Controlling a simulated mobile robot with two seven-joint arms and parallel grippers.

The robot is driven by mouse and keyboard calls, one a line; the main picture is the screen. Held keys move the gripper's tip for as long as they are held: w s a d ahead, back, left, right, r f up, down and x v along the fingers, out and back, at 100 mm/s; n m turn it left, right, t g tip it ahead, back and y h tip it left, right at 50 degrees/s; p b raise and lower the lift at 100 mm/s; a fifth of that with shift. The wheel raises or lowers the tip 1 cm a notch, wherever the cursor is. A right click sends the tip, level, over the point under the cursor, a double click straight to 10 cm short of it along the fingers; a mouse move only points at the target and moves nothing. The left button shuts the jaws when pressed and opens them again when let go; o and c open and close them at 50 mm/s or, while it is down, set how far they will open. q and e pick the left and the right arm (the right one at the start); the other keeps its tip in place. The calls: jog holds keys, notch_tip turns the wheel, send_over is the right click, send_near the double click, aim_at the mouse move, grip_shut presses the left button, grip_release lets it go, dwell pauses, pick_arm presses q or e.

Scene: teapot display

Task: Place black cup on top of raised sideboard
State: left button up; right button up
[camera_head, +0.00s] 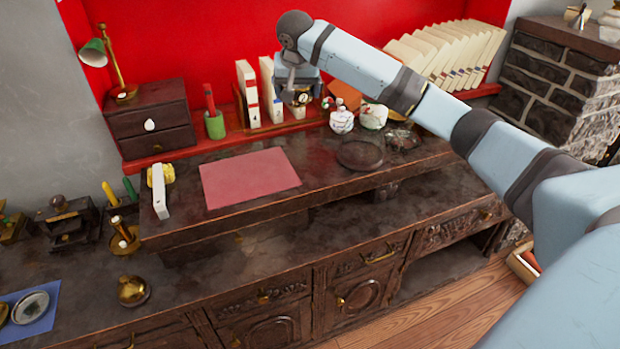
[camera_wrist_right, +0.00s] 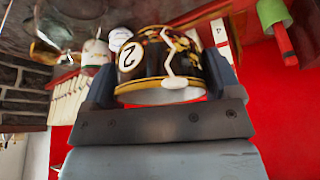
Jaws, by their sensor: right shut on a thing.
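My right gripper (camera_head: 296,82) reaches over the back of the raised sideboard (camera_head: 325,170). It is shut on the black cup (camera_head: 300,98), which is mostly hidden by the gripper in the head view. In the right wrist view the black cup (camera_wrist_right: 150,62) sits between the two fingers, with gold bands, a white round mark with a number and a pale handle-like shape. I cannot tell whether the cup touches the surface below. My left gripper is not in view.
A pink mat (camera_head: 248,178) lies on the raised top, with a dark round plate (camera_head: 360,154) to its right. White figurines (camera_head: 342,121), books (camera_head: 247,95) and a green cup (camera_head: 215,126) line the back. Bare wood shows between mat and plate.

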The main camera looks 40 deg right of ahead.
notch_tip(320, 180, down, 16)
jog(key=shift+s+d+b, duration=0.1)
jog(key=shift+d+b, duration=0.05)
jog(key=shift+b, duration=0.6)
notch_tip(320, 180, down, 4)
jog(key=shift+f, duration=0.25)
jog(key=shift+f, duration=0.35)
jog(key=o, duration=0.8)
